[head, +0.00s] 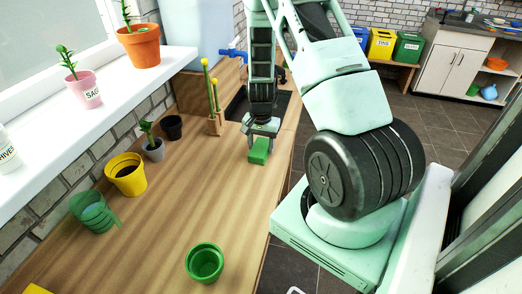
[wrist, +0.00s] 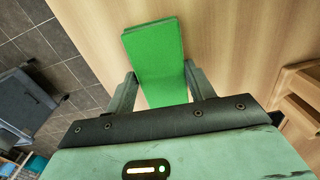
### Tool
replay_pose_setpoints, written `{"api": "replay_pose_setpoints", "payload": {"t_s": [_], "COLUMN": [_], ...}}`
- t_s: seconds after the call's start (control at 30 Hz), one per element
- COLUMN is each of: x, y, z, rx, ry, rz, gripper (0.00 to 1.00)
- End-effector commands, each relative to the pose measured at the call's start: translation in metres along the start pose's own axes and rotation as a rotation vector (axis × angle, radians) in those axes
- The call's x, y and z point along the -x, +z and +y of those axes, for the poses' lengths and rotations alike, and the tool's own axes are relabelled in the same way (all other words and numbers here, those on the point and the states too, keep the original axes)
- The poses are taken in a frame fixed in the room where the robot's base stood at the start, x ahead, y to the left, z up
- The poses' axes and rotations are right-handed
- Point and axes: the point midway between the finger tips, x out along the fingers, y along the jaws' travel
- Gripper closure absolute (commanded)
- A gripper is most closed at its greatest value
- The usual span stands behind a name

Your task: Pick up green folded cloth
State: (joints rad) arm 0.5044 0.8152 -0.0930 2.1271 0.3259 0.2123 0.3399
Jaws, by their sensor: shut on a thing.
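The green folded cloth (head: 259,151) is a small bright green block shape on the wooden counter, close to the counter's right edge. My gripper (head: 262,133) points down at it from above. In the wrist view the cloth (wrist: 155,55) reaches out from between the two fingers of my gripper (wrist: 160,82), which are shut on its sides. Its near end is hidden behind the gripper body. I cannot tell whether the cloth touches the counter or is just above it.
A wooden holder (head: 216,124) with yellow-green sticks stands just left of my gripper. A dark sink (head: 240,106) lies behind. Yellow (head: 127,174), black (head: 172,127) and green (head: 205,263) pots and a green watering can (head: 92,212) stand on the counter. The middle counter is clear.

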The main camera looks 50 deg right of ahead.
Motion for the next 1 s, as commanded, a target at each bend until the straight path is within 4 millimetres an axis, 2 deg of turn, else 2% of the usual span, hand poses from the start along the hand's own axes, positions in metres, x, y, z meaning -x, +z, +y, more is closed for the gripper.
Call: {"api": "replay_pose_setpoints", "payload": {"t_s": [0.2, 0.37, 0.47, 0.8, 1.0], "x": [0.002, 0.011, 0.023, 0.083, 0.099], "y": [0.000, -0.001, -0.001, -0.001, 0.000], "z": [0.000, -0.001, -0.001, -0.001, 0.000], "rx": [0.000, 0.001, 0.001, 0.001, 0.000], "ry": [0.000, -0.001, -0.002, -0.003, 0.000], "rz": [0.001, 0.002, 0.004, 0.004, 0.000], "gripper": [0.68, 0.68, 0.68, 0.68, 0.68]}}
